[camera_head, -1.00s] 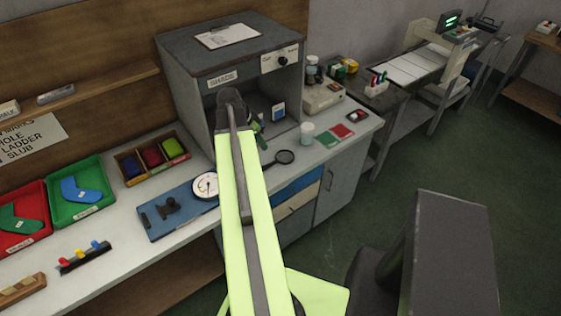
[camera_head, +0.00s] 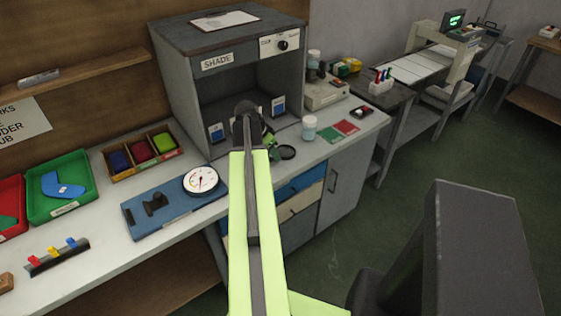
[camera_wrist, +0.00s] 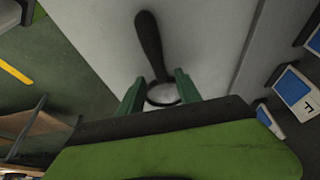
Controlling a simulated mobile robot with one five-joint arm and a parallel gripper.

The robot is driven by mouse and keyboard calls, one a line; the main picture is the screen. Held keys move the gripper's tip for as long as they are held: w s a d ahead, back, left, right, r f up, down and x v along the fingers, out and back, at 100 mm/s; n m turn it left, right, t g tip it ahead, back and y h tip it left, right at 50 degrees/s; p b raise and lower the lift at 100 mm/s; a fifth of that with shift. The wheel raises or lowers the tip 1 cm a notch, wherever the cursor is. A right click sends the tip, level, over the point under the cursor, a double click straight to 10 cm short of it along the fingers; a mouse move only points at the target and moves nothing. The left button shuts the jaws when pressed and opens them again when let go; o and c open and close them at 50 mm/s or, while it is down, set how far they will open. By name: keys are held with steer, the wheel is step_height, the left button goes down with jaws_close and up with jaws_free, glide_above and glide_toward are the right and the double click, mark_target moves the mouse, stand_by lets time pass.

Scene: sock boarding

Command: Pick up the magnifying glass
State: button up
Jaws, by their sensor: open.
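The magnifying glass (camera_wrist: 150,45) has a dark handle and a round dark-rimmed lens. In the wrist view it lies on the pale bench top, handle pointing up the picture. My gripper (camera_wrist: 160,88) is open, its two green fingers on either side of the lens in this view.
A grey shade cabinet (camera_head: 217,64) stands close behind my gripper. A white jar (camera_head: 309,128) and red and green swatches (camera_head: 337,132) are to the right. A blue board with a dial gauge (camera_head: 201,180) lies to the left. The bench's front edge is close by.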

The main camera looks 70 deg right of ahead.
steer(key=shift+s+d+f, duration=0.1)
steer(key=shift+d+f, duration=0.05)
steer(key=shift+f, duration=0.45)
steer(key=shift+r, duration=0.2)
jaws_close()
steer(key=shift+r+p, duration=0.5)
steer(key=shift+p, duration=0.1)
step_height(320, 180, up, 4)
steer(key=p, duration=0.4)
steer(key=shift+f, duration=0.1)
steer(key=s+r+p, duration=0.6)
steer(key=s, duration=0.5)
steer(key=shift+s+d, duration=0.15)
steer(key=shift+s, duration=0.2)
